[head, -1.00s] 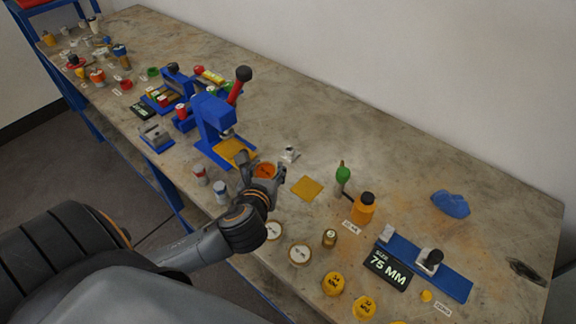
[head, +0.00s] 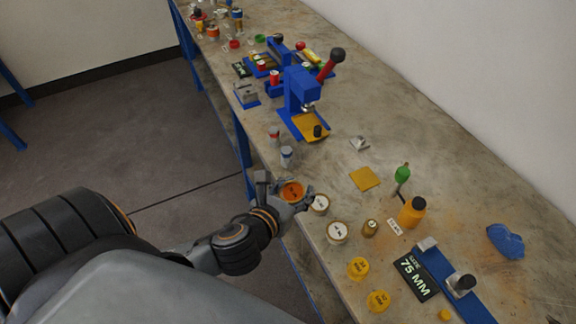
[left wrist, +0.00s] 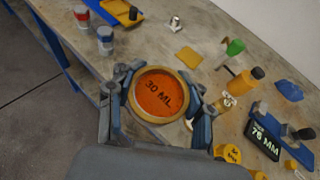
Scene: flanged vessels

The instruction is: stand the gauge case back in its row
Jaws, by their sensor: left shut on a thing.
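My left gripper (head: 290,194) is shut on a round case with an orange face marked "30 ML" and a brass rim (head: 291,191); I take it as the gauge case. In the left wrist view the case (left wrist: 160,94) sits face up between the fingers (left wrist: 160,100). It is held near the bench's front edge; its height above the bench is unclear. Two similar round cases with pale faces, one (head: 320,204) just right of the gripper and another (head: 337,232) nearer, stand in a line along the front edge. My right gripper is not in view.
Two small tins (head: 286,156) stand beyond the gripper, near a blue press (head: 300,95). Yellow caps (head: 358,268) stand nearer on the front edge.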

